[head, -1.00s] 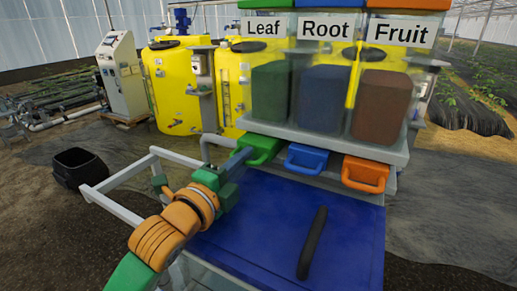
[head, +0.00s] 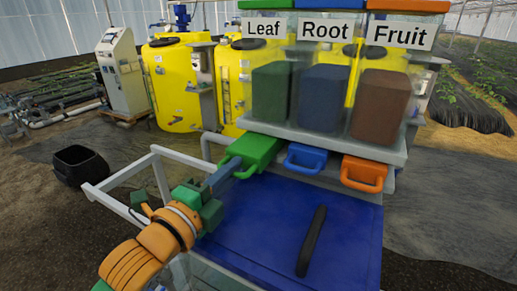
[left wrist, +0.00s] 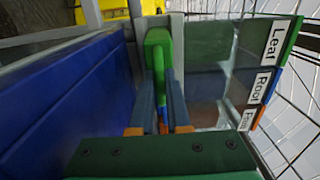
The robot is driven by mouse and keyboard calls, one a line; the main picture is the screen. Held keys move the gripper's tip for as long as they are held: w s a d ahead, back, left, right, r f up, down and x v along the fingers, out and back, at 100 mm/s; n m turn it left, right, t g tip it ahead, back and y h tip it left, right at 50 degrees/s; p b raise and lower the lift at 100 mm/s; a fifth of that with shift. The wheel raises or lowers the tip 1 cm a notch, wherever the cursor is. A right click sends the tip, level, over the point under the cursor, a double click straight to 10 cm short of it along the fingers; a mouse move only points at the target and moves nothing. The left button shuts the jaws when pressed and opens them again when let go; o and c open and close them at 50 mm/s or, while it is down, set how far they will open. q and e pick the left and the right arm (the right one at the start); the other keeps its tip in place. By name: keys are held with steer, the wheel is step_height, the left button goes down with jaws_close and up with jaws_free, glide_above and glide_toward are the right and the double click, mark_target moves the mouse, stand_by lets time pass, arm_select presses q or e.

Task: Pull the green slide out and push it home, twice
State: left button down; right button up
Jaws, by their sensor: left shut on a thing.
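The green slide (head: 257,149) sits under the Leaf hopper (head: 270,92) and stands out toward me, farther than the blue and orange slides beside it. My left gripper (head: 232,170) is shut on the handle of the green slide at its front end. In the left wrist view the green slide (left wrist: 158,42) lies straight ahead, with its handle between the two fingers of my left gripper (left wrist: 161,80). The fingers hide part of the handle. My right gripper is in neither view.
The blue slide (head: 306,158) and orange slide (head: 364,173) sit to the right, under the Root and Fruit hoppers. A blue panel (head: 260,222) with a black bar (head: 311,241) lies below them. A pale frame rail (head: 122,175) runs at the left, near my arm.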

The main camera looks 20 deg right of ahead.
mark_target(248, 155)
arm_select(q)
steer(key=shift+x, duration=3.25)
steer(key=shift+p+v, duration=1.15)
steer(key=shift+v, duration=2.3)
steer(key=shift+w, duration=0.1)
steer(key=shift+x, duration=3.25)
steer(key=c, duration=0.7)
jaws_free()
steer(key=shift+w+d, duration=0.1)
